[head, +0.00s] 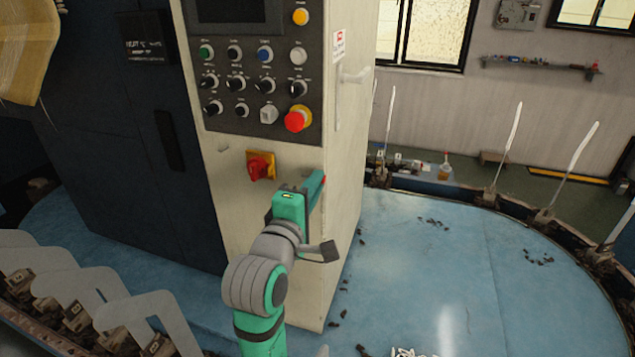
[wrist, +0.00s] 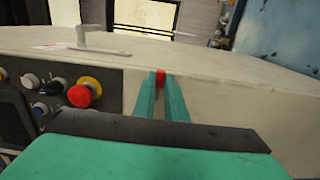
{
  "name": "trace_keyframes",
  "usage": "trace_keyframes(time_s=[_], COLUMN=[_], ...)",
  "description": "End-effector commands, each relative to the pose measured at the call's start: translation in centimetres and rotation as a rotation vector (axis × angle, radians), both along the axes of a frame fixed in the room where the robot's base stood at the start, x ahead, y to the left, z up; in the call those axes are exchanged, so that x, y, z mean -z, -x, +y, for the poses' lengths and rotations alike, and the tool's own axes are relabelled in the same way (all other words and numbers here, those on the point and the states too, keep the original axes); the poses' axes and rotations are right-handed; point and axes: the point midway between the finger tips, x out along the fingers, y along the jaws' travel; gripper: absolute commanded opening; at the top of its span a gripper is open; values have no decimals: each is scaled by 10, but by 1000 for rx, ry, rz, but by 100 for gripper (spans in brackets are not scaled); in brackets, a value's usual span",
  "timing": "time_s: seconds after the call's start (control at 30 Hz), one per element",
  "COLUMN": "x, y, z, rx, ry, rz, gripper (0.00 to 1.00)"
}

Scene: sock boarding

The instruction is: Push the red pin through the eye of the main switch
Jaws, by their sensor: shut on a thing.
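The main switch (head: 261,166) is a red rotary handle on a yellow plate, on the cream cabinet front below the button panel. Its eye is too small to make out. My gripper (head: 317,187) is to the right of the switch, near the cabinet's right front edge and apart from the switch. Its two green fingers (wrist: 160,98) are shut on the red pin (wrist: 160,77), whose red end shows between the fingertips. In the head view only a speck of the pin (head: 325,179) shows. The switch is not seen in the wrist view.
The cabinet (head: 345,150) carries a button panel with a red emergency stop (head: 297,119) above the switch. A white handle (head: 357,74) juts from its right side. A blue round table (head: 430,260) surrounds it, with white sock boards (head: 508,130) along the rim.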

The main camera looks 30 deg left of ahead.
Motion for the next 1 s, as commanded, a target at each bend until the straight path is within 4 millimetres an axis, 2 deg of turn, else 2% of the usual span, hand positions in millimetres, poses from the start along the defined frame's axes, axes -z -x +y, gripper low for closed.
trace_keyframes(time_s=[0.27,1.0], x=[0,0], y=[-1,12], z=[-3,52], rx=[3,-1], ry=[1,0], rz=[0,1], gripper=[0,0])
